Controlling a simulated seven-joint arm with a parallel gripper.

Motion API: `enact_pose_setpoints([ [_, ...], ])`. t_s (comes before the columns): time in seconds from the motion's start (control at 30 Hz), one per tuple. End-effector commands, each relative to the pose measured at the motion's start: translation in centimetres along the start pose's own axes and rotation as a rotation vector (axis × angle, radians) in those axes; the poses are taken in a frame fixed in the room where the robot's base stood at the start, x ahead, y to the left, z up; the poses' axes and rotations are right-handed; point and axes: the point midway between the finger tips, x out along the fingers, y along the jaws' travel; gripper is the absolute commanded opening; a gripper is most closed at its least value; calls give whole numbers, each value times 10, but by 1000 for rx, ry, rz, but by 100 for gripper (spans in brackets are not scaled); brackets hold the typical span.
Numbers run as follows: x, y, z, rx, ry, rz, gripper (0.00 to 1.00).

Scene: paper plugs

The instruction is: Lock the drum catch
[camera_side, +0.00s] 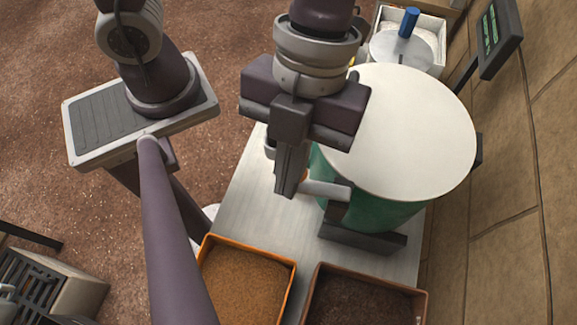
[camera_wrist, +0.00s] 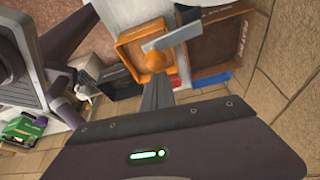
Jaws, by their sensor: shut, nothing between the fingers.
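The drum (camera_side: 412,130) is green with a wide cream lid and sits in a dark cradle (camera_side: 360,237) on the pale bench, right of centre in the side view. A light grey lever (camera_side: 325,189), which looks like the catch, sticks out from its near left side. The wrist view shows a grey bar (camera_wrist: 186,30) and a rounded orange knob (camera_wrist: 154,60) just beyond my fingertips. My gripper (camera_side: 287,192) points down beside the lever's left end, shut and empty. It also shows in the wrist view (camera_wrist: 157,84). I cannot tell whether it touches the knob.
An orange tray (camera_side: 294,277) and a brown tray (camera_side: 425,300) with granular fill stand at the bench's front. A white box (camera_side: 440,30) with a blue-handled lid is behind the drum. A display (camera_side: 500,38) and a stone wall (camera_side: 535,150) bound the right. Bare bench (camera_side: 243,205) lies left of the drum.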

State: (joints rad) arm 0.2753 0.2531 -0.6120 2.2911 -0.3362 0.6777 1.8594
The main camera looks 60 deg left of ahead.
Motion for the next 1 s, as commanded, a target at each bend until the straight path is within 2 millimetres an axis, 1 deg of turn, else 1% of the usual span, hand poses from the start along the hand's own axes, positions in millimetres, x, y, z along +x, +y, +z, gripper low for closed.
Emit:
enact_pose_setpoints([
  [0.2, 0, 0, 0, 9, 0, 3, 0],
  [0.67, -3, 3, 6, 96, 1, 35, 0],
  [0.87, -5, 5, 13, 185, 1, 68, 0],
  [1.0, -8, 6, 20, 292, 2, 106, 0],
])
